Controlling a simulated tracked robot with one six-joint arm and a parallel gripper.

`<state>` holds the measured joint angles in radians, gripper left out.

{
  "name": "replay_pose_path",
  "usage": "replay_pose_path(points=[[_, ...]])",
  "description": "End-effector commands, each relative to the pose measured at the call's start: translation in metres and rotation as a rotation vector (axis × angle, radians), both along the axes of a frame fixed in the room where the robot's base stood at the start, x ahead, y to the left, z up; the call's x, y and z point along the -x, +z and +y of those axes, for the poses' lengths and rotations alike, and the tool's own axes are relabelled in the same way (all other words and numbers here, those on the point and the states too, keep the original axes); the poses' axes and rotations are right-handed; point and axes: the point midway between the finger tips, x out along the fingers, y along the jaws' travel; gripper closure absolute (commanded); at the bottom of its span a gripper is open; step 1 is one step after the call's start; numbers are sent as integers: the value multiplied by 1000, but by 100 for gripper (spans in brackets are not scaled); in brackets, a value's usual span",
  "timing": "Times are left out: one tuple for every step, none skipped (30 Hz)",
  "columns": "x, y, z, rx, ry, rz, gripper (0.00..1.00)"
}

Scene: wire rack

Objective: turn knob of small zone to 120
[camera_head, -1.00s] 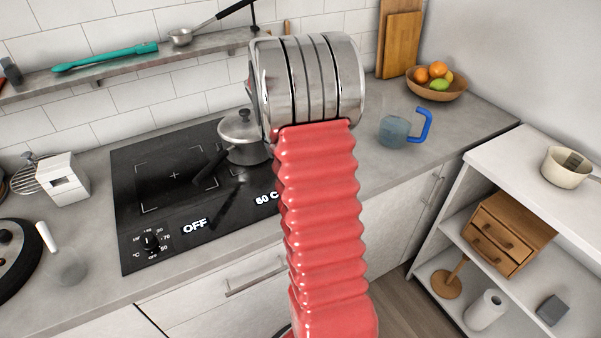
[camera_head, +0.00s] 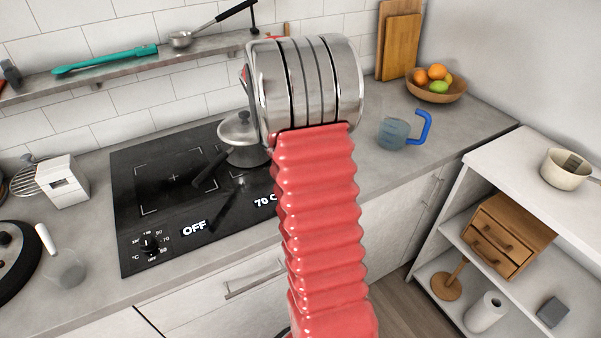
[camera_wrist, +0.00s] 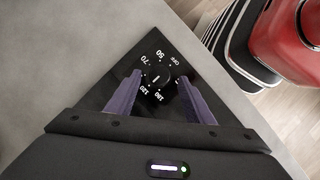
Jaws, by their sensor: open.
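The black cooktop (camera_head: 135,205) is set into the grey counter. Its right display (camera_head: 265,201) reads 70 C, partly cut off by my arm. In the wrist view a black knob (camera_wrist: 157,79) sits in the cooktop's corner, ringed by OFF, 50, 70 and higher numbers. It has a small white mark; which number it points at is hard to tell. My gripper (camera_wrist: 159,74) is open, with one purple finger on each side of this knob. Contact cannot be made out. My arm hides this knob and my gripper in the head view.
A second knob (camera_head: 150,244) is at the cooktop's front left, beside a display reading OFF. A lidded pot (camera_head: 240,135) stands at the cooktop's back right. A blue-handled jug (camera_head: 395,133) and a fruit bowl (camera_head: 436,91) stand on the counter to the right.

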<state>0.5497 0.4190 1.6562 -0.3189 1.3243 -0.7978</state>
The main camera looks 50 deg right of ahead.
Motion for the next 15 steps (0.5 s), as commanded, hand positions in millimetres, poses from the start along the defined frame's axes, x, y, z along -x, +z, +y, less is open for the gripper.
replay_pose_path(points=[[-4,8,1,1,1,-2,52],[-6,13,1,2,0,-3,52],[-8,19,2,2,0,-2,52],[-11,24,3,2,0,-3,52],[-12,29,4,1,0,-3,52],[-15,35,5,1,0,-3,52],[-17,40,6,1,0,-3,52],[-19,45,7,1,0,-3,52],[-22,52,8,1,0,-4,52],[-24,56,8,1,0,-3,52],[-26,61,9,1,0,-4,52],[-28,67,10,1,0,-3,52],[-30,72,11,1,0,-4,52],[-32,76,11,1,0,-4,52],[-33,81,12,0,0,-2,52]])
